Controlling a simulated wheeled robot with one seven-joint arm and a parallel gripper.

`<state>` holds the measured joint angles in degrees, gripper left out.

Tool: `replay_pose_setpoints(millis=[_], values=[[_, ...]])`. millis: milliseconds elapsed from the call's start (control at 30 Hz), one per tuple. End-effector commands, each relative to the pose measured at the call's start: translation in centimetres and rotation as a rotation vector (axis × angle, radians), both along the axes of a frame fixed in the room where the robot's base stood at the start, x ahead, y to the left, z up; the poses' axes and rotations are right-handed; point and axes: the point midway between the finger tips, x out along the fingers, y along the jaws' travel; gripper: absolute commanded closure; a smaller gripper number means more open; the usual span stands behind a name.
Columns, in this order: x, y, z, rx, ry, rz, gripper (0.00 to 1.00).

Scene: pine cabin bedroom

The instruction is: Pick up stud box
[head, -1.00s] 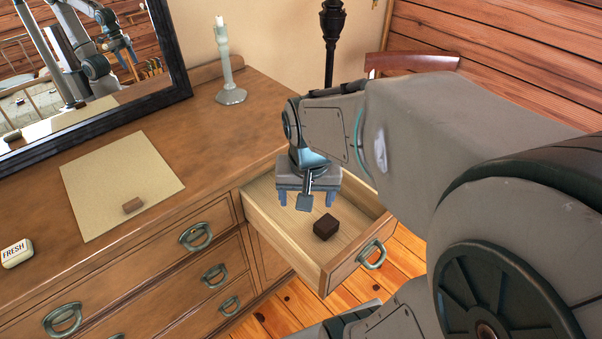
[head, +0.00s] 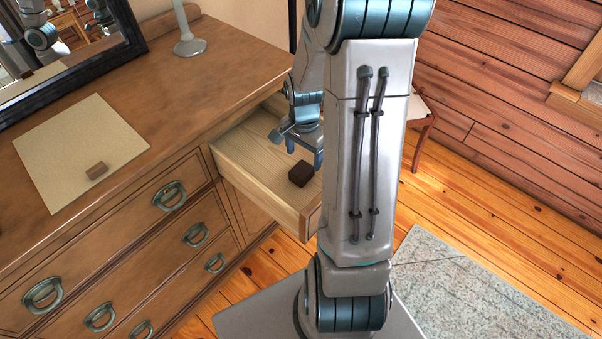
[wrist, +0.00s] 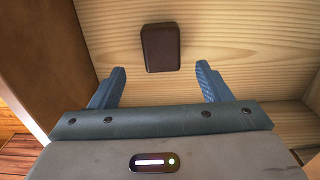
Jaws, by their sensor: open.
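The stud box appears to be the small dark brown box (head: 301,174) lying on the floor of the open drawer (head: 245,165). In the wrist view the box (wrist: 161,47) lies beyond the fingertips, roughly centred between them and apart from both. My gripper (wrist: 161,75) is open and empty, with its two blue fingers spread wide. In the head view my gripper (head: 305,153) is over the drawer, just behind the box; my arm partly hides it and the drawer's right side.
The drawer's walls surround the box. A rug (head: 450,290) and a chair (head: 424,115) are at right.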

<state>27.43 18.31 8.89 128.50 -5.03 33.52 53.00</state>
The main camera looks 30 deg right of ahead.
Motion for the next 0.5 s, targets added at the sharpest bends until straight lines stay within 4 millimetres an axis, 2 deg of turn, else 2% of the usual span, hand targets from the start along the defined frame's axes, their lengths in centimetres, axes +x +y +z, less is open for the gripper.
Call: replay_pose_setpoints(millis=[100, 267, 500], values=[[-0.1, 0.0, -1.3, 0.001, 0.002, 0.001, 0.29], [0.0, 0.1, -2.1, 0.001, 0.000, 0.001, 0.29], [-0.1, 0.6, -5.3, 0.002, 0.004, 0.001, 0.29]])
